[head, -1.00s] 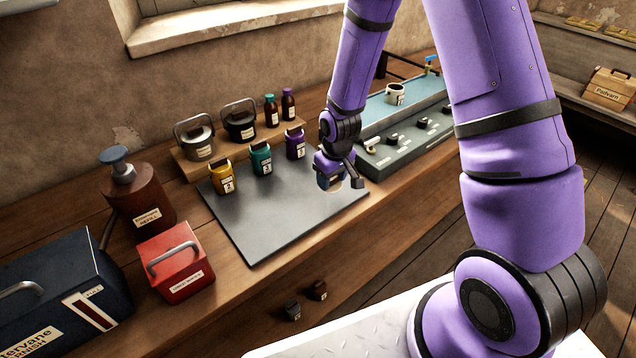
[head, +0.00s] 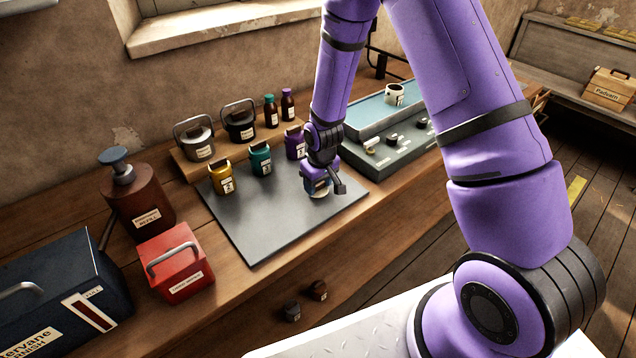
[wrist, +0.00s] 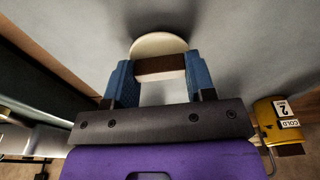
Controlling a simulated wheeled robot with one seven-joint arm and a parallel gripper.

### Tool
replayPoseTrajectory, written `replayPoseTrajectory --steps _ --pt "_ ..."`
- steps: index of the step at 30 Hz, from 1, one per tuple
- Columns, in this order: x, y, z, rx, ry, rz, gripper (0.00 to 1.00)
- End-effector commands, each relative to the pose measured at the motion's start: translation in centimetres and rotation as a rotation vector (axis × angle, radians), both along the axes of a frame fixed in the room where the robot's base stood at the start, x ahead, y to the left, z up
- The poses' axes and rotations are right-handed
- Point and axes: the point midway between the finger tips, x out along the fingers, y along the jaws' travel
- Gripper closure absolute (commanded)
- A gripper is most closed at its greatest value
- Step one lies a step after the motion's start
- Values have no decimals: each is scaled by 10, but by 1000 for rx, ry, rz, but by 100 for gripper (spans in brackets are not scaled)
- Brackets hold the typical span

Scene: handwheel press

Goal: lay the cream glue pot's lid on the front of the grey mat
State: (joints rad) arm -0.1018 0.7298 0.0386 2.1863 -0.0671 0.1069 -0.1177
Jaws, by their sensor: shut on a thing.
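The cream glue pot (head: 395,94) stands open on the blue top of the grey bench unit at the back right. Its lid is a cream disc (wrist: 158,43) with a brown grip bar, and its pale edge also shows in the head view (head: 319,194). My gripper (wrist: 160,78) is shut on the brown bar, one blue finger on each side. In the head view my gripper (head: 318,188) is low over the right part of the grey mat (head: 262,225). The lid looks level and close to the mat; I cannot tell whether it touches.
Yellow (head: 221,178), teal (head: 260,158) and purple (head: 295,143) pots stand along the mat's back. A red box (head: 175,262) and a brown pump bottle (head: 140,200) stand left of the mat. The mat's middle and front left are clear.

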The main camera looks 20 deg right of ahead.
Motion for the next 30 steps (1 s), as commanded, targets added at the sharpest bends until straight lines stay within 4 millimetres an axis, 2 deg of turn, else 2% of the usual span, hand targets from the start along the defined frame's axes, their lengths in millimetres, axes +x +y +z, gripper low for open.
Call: replayPoseTrajectory --steps 2,3,6,17,22,30 --pt "0 0 -2 0 0 0 73" --pt "0 0 -2 0 0 0 43" --pt "0 0 -2 0 0 0 24" --pt "0 0 3 0 -1 0 24" --pt "-2 -1 23 1 -3 -1 24" --pt "-7 -2 71 1 -5 0 24"
